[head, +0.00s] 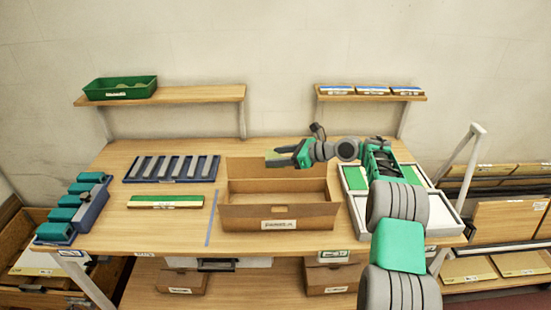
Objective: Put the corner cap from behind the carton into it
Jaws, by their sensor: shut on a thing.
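The carton (279,218) is an open brown cardboard box with a label on its front, standing in the middle of the workbench. My gripper (276,157) is over the carton's rear part, reaching in from the right, with its fingers pointing left. It is shut on a small light-green piece, which appears to be the corner cap (273,154). The fingers hide part of that piece. I cannot tell its exact height above the carton. The strip of bench behind the carton is partly hidden by the carton's back wall and my arm.
A blue tray of grey strips (171,168) and a green-and-white bar (166,201) lie left of the carton. Teal blocks (76,201) stand at the far left. White trays (358,207) sit close on the right. Shelves above hold a green bin (120,88) and small boxes (372,90).

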